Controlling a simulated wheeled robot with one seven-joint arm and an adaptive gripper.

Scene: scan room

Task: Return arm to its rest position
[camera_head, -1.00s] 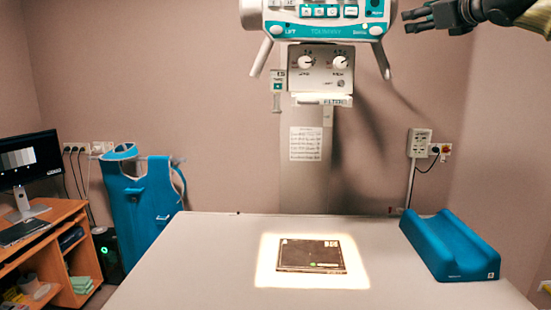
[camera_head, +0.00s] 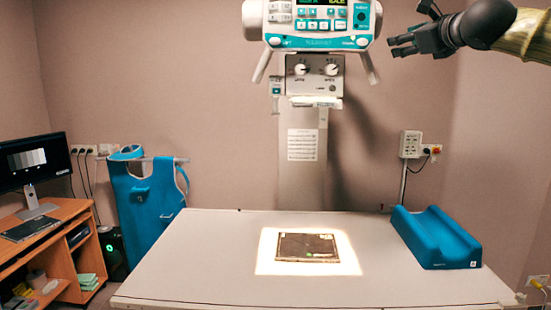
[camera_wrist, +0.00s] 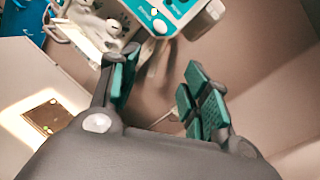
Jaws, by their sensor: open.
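My gripper (camera_head: 412,30) is at the upper right of the head view, dark, with its fingers spread and pointing left. It is open and empty. It is in the air, to the right of the X-ray tube head (camera_head: 310,22) and high above the table. In the wrist view my gripper (camera_wrist: 160,88) shows two fingers with green pads set well apart, with nothing between them.
A white table (camera_head: 200,270) carries a dark flat plate (camera_head: 306,247) in a lit square and a blue grooved cushion (camera_head: 436,238). A blue apron (camera_head: 148,205) hangs at the left beside a desk with a monitor (camera_head: 35,160).

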